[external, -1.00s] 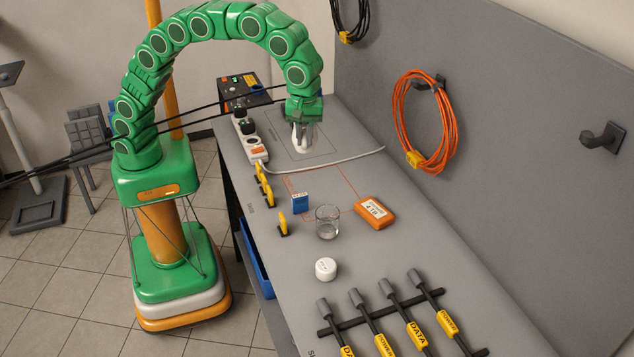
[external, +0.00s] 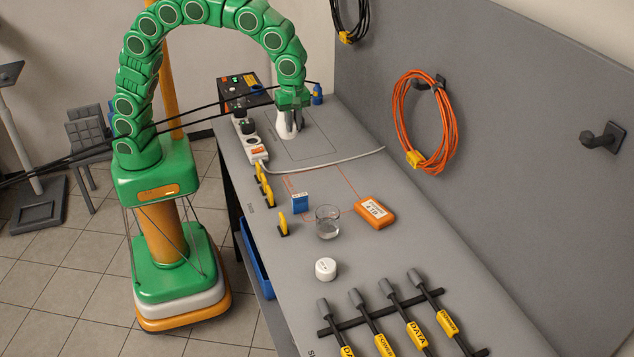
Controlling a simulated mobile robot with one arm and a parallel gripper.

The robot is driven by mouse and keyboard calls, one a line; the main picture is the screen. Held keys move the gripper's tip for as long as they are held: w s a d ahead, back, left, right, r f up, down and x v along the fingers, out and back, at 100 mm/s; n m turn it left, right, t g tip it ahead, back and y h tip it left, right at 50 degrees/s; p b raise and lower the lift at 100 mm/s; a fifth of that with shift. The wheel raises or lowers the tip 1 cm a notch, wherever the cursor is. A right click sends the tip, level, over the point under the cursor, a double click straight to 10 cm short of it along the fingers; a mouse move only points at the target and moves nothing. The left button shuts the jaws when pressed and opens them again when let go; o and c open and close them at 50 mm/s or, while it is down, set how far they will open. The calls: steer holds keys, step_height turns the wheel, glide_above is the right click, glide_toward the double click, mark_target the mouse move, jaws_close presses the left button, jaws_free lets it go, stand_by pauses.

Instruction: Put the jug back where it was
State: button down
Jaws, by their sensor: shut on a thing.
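The white jug (external: 286,129) is at the far part of the grey bench, near the left edge of a thin marked outline (external: 322,146). My gripper (external: 292,112) points down and is shut on the jug's upper part. The fingers hide some of the jug, and I cannot tell whether its base touches the bench.
A power strip (external: 249,138) lies left of the jug, and a grey cable (external: 340,158) crosses the bench in front. A blue bottle (external: 317,95) stands behind right. A glass (external: 328,222), an orange box (external: 375,211) and a white lidded pot (external: 326,269) stand nearer.

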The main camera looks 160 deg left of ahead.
step_height(320, 180, down, 2)
steer(key=shift+w+a+f, duration=0.1)
steer(key=shift+a+f, duration=0.05)
steer(key=shift+f, duration=0.1)
steer(key=shift+w+a+f, duration=1.45)
steer(key=shift+a+f, duration=0.35)
steer(key=shift+f, duration=0.35)
steer(key=shift+w+a+f, duration=1.45)
steer(key=shift+a+f, duration=0.3)
steer(key=shift+f, duration=0.4)
steer(key=shift+w+a+f, duration=1.45)
steer(key=shift+a+f, duration=0.35)
steer(key=shift+f, duration=0.35)
steer(key=shift+f, duration=0.1)
steer(key=c, duration=1.1)
jaws_free()
step_height(320, 180, up, 12)
steer(key=shift+r, duration=0.1)
